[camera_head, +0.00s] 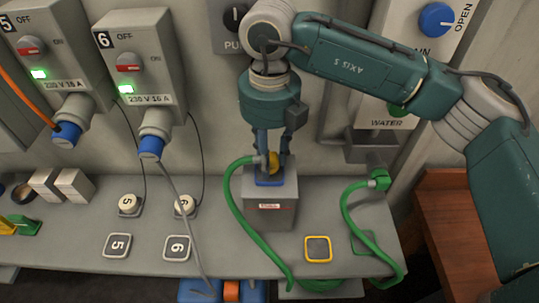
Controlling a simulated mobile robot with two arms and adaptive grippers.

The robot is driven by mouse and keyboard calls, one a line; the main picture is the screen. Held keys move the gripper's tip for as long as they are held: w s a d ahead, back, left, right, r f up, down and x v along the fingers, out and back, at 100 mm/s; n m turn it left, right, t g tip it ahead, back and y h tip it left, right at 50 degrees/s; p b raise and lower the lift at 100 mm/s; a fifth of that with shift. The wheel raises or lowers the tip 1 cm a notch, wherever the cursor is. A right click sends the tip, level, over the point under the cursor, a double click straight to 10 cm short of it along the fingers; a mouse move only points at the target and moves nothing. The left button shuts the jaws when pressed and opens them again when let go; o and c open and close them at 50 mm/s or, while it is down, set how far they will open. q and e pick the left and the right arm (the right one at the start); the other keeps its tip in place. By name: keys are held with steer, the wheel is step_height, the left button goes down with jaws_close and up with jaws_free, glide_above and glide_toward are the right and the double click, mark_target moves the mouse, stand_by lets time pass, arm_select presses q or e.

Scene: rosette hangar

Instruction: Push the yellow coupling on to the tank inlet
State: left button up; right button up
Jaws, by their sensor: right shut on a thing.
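The yellow coupling (272,163) is at the end of a green hose (238,205), just above the blue top (270,181) of the grey tank (257,217). My right gripper (272,152) comes down from above and is shut on the coupling, with its fingers on both sides of it. The fingers hide part of the coupling. I cannot tell whether it touches the inlet or how far on it sits. The inlet itself is mostly hidden. My left gripper is not in view.
The tank stands on a grey bench (215,235). A yellow-framed pad (318,249) lies right of it. Another green hose (350,215) runs from a fitting (380,180) at right. Power boxes marked 5 (40,50) and 6 (140,55) hang on the wall at left.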

steer(key=shift+b, duration=0.3)
stand_by(0.5)
steer(key=shift+f+b, duration=0.55)
steer(key=o, duration=1.3)
steer(key=shift+c, duration=0.2)
step_height(320, 180, up, 12)
